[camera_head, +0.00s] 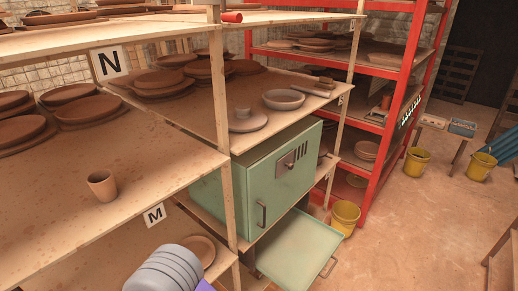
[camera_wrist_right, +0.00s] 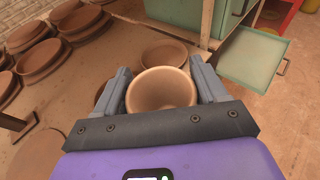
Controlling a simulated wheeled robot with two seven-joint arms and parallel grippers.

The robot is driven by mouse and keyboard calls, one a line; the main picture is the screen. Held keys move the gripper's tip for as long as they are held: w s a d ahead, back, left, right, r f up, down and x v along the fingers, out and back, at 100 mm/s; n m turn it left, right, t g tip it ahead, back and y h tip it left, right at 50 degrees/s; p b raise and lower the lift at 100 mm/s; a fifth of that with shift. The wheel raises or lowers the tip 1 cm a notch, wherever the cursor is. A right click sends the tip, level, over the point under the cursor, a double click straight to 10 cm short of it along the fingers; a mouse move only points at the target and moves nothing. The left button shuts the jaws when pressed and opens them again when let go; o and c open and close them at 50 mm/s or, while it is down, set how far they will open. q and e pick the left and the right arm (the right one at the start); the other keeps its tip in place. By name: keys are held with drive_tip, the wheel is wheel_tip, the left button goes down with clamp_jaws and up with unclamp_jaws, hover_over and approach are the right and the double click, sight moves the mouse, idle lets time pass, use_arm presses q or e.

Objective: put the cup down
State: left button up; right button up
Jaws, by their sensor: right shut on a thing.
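A brown clay cup (camera_wrist_right: 162,92) sits between the two grey fingers of my right gripper (camera_wrist_right: 163,88) in the right wrist view. The gripper is shut on it, and I look down into its open mouth. Whether its base touches the shelf below is hidden. In the head view my right wrist is at the bottom, by the lower shelf; its fingers and the held cup are out of sight. Another small clay cup (camera_head: 103,186) stands upright on the shelf above the "M" label. My left gripper is not in view.
A clay plate (camera_head: 200,250) lies on the lower shelf; a round dish (camera_wrist_right: 165,52) shows just beyond the held cup. Several stacked plates (camera_wrist_right: 40,60) are at the left.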

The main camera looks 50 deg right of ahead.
wheel_tip(320, 180, down, 6)
drive_tip(key=d+m+g+h, duration=0.1)
drive_tip(key=d, duration=0.1)
drive_tip(key=shift+s, duration=0.45)
